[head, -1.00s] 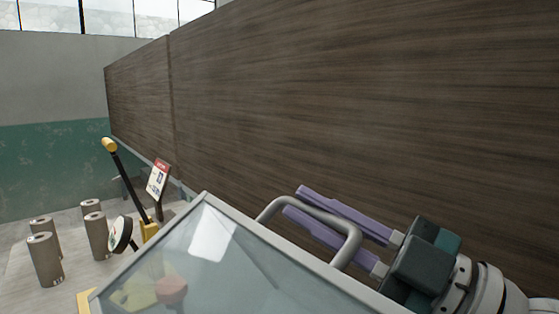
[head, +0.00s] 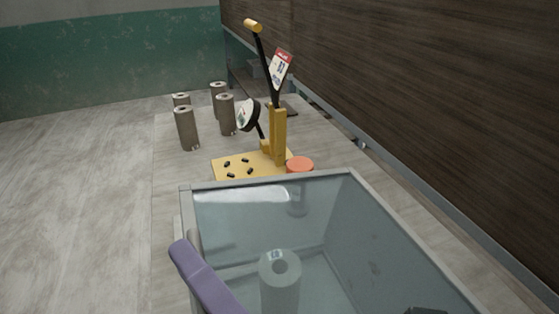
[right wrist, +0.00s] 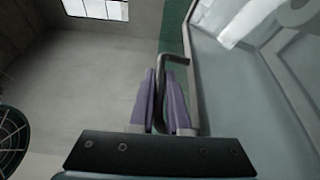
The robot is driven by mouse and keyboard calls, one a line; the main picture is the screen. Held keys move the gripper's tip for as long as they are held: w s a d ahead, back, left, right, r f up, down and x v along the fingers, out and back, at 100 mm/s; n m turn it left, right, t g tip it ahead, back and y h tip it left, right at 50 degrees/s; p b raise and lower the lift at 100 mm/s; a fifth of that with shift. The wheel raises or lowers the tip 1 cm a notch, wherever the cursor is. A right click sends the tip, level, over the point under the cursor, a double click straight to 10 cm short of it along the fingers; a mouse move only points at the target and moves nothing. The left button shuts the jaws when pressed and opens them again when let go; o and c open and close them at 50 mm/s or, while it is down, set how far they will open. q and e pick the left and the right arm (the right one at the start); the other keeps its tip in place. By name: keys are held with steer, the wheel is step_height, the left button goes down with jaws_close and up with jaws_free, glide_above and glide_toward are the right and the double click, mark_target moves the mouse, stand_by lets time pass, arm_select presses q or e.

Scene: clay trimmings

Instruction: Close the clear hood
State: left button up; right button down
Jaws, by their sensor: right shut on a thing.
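The clear hood (head: 335,210) has a pale grey frame and glassy panels, and fills the lower middle of the head view. Its panel and frame also show at the right of the right wrist view (right wrist: 235,85). My right gripper (right wrist: 161,78) has its two purple fingers shut on the hood's grey bar handle (right wrist: 178,58). In the head view only one purple finger of the right gripper (head: 205,278) shows, at the hood's left side. How far the hood stands open is hard to tell. My left gripper is not in view.
A yellow lever press (head: 278,135) with a dial and sign stands behind the hood, near an orange-red round piece (head: 300,165). Several brown-grey rolls (head: 187,128) stand at the back left. A grey roll (head: 280,285) shows through the glass. A dark wood wall (head: 440,90) runs along the right.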

steer(key=shift+n+g+h, duration=0.3)
steer(key=shift+n, duration=0.6)
steer(key=a+f, duration=0.1)
steer(key=s+a+f+b, duration=0.1)
steer(key=f, duration=0.1)
steer(key=a+f+b, duration=0.1)
steer(key=shift+s+a+f, duration=0.15)
steer(key=shift+s+a, duration=0.1)
steer(key=shift+f, duration=0.15)
steer(key=c, duration=0.9)
jaws_free()
steer(key=b+v, duration=0.1)
steer(key=v, duration=0.9)
steer(key=shift+a, duration=0.1)
